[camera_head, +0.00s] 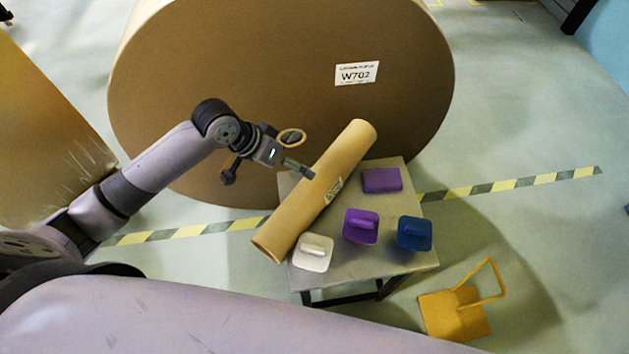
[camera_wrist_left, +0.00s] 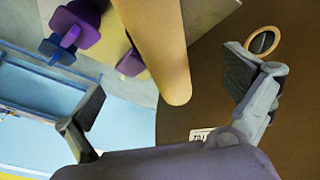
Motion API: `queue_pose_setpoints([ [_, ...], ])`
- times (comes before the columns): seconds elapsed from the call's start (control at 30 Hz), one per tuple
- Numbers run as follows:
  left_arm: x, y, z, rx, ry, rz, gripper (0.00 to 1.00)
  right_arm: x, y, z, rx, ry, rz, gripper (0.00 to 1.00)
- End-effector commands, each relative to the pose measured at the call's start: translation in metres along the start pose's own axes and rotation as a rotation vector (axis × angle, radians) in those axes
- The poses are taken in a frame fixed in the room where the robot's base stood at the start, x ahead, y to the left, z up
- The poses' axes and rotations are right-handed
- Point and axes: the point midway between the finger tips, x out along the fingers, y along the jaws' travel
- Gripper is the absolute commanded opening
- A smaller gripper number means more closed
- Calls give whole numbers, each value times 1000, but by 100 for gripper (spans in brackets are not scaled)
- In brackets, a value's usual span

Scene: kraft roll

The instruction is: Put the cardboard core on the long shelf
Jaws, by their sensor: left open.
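The cardboard core (camera_head: 318,190), a long tan tube, lies slanted across the small grey table (camera_head: 385,263) in the head view, its ends reaching past the table's edges. My left gripper (camera_head: 270,174) is open over the table's far left side, with one fingertip overlapping the core's left edge in the picture. In the left wrist view the core (camera_wrist_left: 155,40) shows between the two spread fingers of the left gripper (camera_wrist_left: 166,85), with gaps on both sides. I cannot tell whether a finger touches it. My right gripper is out of view. I cannot identify the long shelf.
Two purple blocks (camera_head: 381,180) (camera_head: 361,226), a blue one (camera_head: 414,233) and a white one (camera_head: 313,252) sit on the table. A huge brown kraft roll (camera_head: 220,90) stands behind it. A yellow object with a handle (camera_head: 455,312) is on the floor.

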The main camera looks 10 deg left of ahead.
Motion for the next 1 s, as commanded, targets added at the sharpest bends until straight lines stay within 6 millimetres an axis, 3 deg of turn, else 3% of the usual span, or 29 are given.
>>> queue_pose_setpoints([
  [0.17,41,1,0,-4,-2,3,100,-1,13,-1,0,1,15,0],
  [0.33,75,1,0,-1,-1,2,100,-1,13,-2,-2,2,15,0],
  [0.7,108,2,0,0,-1,1,100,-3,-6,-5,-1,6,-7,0],
  [1.0,146,2,1,0,1,0,100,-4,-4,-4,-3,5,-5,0],
])
